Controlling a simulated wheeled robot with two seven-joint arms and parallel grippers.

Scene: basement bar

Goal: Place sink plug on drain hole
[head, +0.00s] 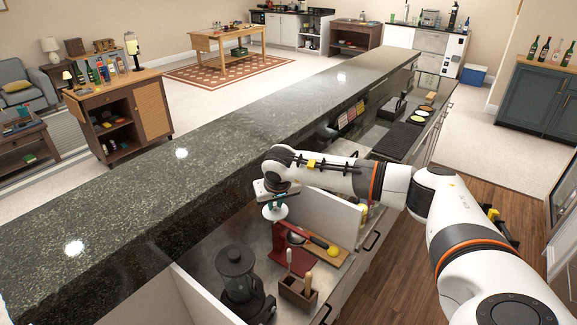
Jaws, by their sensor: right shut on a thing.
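My right gripper (273,197) hangs down over the back counter behind the bar, at the end of my white arm. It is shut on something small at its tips. Teal and white parts (274,211) show just below it, but I cannot tell clearly whether they are the sink plug or the top of the red stand underneath. No drain hole can be made out. A grey basin-like recess (340,147) shows partly behind my arm. My left gripper is not in view.
A red stand (284,250) is right under the gripper. Around it are a cutting board (335,262) with a yellow fruit, a wooden utensil holder (298,294) and a black blender (238,275). White panels and the raised dark stone bar top (150,200) border this space.

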